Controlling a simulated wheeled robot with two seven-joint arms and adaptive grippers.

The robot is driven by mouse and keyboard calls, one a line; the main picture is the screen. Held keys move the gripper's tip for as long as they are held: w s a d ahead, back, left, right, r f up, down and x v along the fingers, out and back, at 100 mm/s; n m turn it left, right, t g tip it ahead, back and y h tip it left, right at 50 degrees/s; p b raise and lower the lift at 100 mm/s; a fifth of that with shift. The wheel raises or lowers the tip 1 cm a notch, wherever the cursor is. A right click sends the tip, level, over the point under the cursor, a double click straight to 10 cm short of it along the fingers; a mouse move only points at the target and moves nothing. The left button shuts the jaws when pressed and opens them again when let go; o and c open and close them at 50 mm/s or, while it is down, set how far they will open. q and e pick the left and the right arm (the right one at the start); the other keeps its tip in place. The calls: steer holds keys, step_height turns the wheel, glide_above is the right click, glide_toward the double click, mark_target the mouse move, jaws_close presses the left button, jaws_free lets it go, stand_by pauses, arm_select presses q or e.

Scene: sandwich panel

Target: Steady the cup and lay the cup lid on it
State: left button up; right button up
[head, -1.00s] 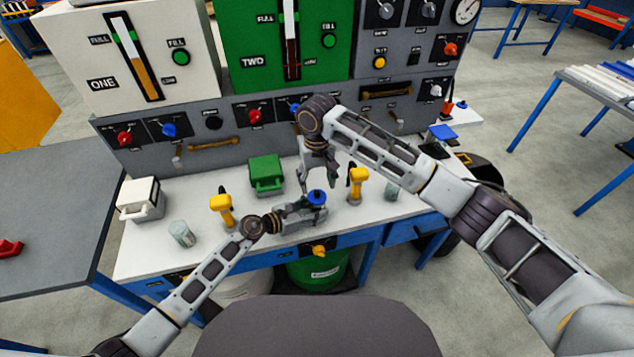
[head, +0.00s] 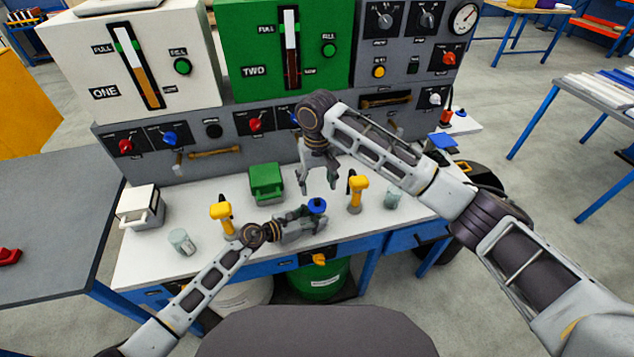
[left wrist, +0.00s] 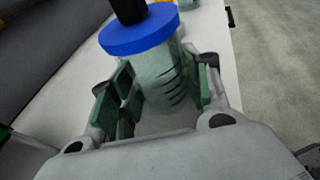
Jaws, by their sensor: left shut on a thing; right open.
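The cup (left wrist: 160,75) is pale grey-green and see-through. My left gripper (head: 308,222) is shut around its side, with a finger on each side in the left wrist view. The blue cup lid (left wrist: 138,33), with a black knob on top, covers the cup's mouth. I cannot tell whether it sits fully flush. In the head view the lid (head: 317,205) shows beyond my left gripper, which hides most of the cup. My right gripper (head: 319,188) is open and empty just above the lid, fingers pointing down and apart from it.
Yellow-topped tools (head: 222,213) and (head: 357,187) stand on either side of the grippers. A green box (head: 266,183) is behind, a white box (head: 139,206) at left. Clear tumblers (head: 181,241) and (head: 393,196) stand on the white bench (head: 150,268). The control panel rises at the back.

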arm_select(q)
steer(key=o, duration=0.7)
steer(key=shift+o, duration=0.2)
steer(key=shift+s+a, duration=0.1)
steer(key=shift+a, duration=0.1)
steer(key=shift+v, duration=5.8)
steer(key=shift+r, duration=0.1)
steer(key=shift+s, duration=0.1)
